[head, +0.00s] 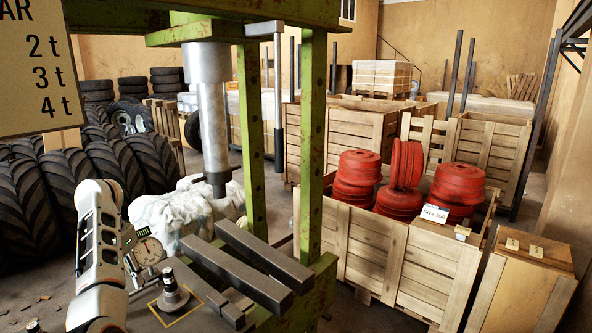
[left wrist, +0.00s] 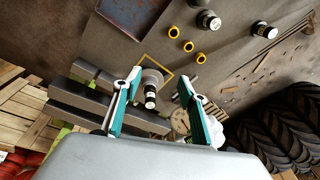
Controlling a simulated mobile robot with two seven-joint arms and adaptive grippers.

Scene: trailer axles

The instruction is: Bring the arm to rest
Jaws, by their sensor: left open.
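My left arm (head: 100,245) rises at the lower left of the head view, beside the grey work surface; its fingertips cannot be made out there. In the left wrist view my left gripper (left wrist: 160,82) is open, its two teal-padded fingers spread with nothing held. Beyond and between the fingers, a dark stepped metal part with a knob (left wrist: 151,92) stands inside a yellow square outline; it also shows in the head view (head: 173,290). I cannot tell how far the fingers are from it. My right gripper is in neither view.
A dial gauge (head: 148,251) is close to the arm. Grey steel bars (head: 240,272) lie by the green press frame (head: 312,140). A wooden crate (head: 370,250) holds red hubs (head: 402,180). Yellow rings (left wrist: 173,32) and small cylinders (left wrist: 208,20) lie on the surface. Large tyres (head: 75,180) stand left.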

